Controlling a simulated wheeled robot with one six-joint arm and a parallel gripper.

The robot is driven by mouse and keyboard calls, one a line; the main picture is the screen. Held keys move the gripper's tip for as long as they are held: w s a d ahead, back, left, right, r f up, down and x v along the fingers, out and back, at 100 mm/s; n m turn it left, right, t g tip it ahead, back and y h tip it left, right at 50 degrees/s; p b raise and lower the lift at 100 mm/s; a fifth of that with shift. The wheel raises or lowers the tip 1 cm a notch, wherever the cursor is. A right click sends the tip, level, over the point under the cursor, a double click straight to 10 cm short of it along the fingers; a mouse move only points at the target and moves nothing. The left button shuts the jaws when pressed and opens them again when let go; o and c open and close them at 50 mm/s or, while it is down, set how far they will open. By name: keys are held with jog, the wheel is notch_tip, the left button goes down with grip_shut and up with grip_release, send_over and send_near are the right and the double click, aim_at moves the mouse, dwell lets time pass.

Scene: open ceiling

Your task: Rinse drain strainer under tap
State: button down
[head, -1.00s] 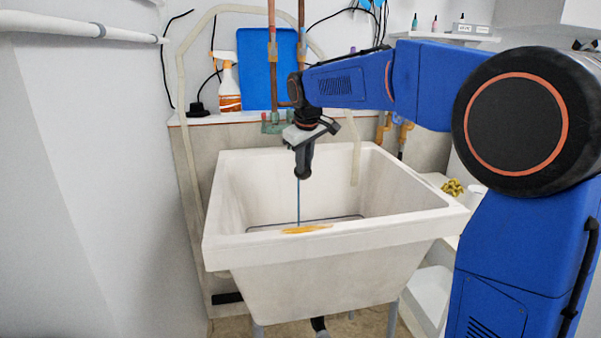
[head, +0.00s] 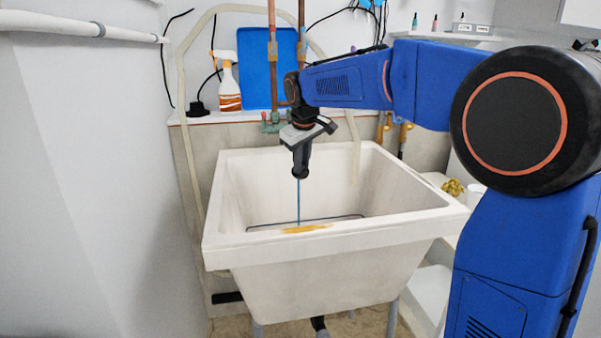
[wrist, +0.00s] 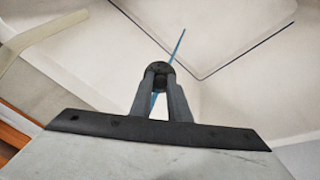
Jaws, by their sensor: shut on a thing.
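My gripper (head: 300,174) points down over the white sink basin (head: 330,240), and its fingers (wrist: 158,72) are shut on a thin blue rod-like piece (head: 299,200). This piece hangs straight down into the basin and also shows in the wrist view (wrist: 177,47), passing between the fingertips. I cannot tell whether it is the drain strainer; no other strainer is clearly visible. A greenish tap fitting (head: 270,123) sits on the copper pipes behind the sink, partly hidden by my wrist. No running water is visible.
An orange-yellow patch (head: 306,229) marks the sink's front rim. A spray bottle (head: 228,83) and blue tray (head: 252,70) stand on the back ledge. A pale hose (head: 183,110) hangs beside them. Space inside the basin around the rod looks clear.

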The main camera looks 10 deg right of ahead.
jog(key=shift+d, duration=0.2)
jog(key=shift+d, duration=0.35)
jog(key=s, duration=0.8)
jog(key=shift+d, duration=0.25)
dwell(0.6)
dwell(1.2)
jog(key=s+r, duration=0.4)
jog(key=s, duration=0.1)
jog(key=shift+d, duration=0.15)
dwell(0.4)
